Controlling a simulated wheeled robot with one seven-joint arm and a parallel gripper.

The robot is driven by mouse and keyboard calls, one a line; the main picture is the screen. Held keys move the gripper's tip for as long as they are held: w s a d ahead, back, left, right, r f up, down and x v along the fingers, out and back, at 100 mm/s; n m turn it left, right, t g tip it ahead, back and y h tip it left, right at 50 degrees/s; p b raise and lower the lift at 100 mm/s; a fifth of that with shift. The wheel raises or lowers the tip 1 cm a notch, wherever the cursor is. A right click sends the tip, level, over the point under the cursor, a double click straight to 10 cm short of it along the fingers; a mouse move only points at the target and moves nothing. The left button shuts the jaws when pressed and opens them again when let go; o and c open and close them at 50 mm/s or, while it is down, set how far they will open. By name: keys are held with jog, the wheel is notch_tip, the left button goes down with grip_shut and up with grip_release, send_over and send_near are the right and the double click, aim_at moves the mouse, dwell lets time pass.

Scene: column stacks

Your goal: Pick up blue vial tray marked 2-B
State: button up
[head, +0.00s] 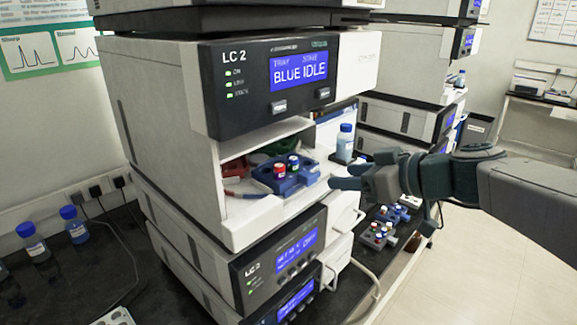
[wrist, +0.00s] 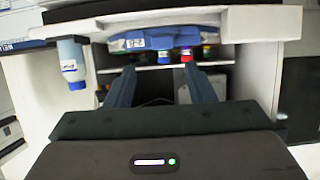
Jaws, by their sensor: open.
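A blue vial tray (head: 297,184) sits in the open bay of the LC 2 unit (head: 190,150), near its front edge.
A blue-capped bottle (head: 345,143) stands close behind my gripper; the bottle (wrist: 72,62) shows left in the wrist view. Red and green items (head: 236,168) lie deeper in the bay. Other vial trays (head: 376,234) rest on the bench below. The bay walls limit side room.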

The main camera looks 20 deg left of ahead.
aim_at(313, 178)
jog(key=x, duration=0.3)
jog(key=shift+a, duration=0.15)
jog(key=shift+p+x, duration=1.35)
jog(key=shift+x, duration=1.35)
jog(key=shift+s+f, duration=0.1)
jog(key=shift+s, duration=0.1)
jog(key=c, duration=0.9)
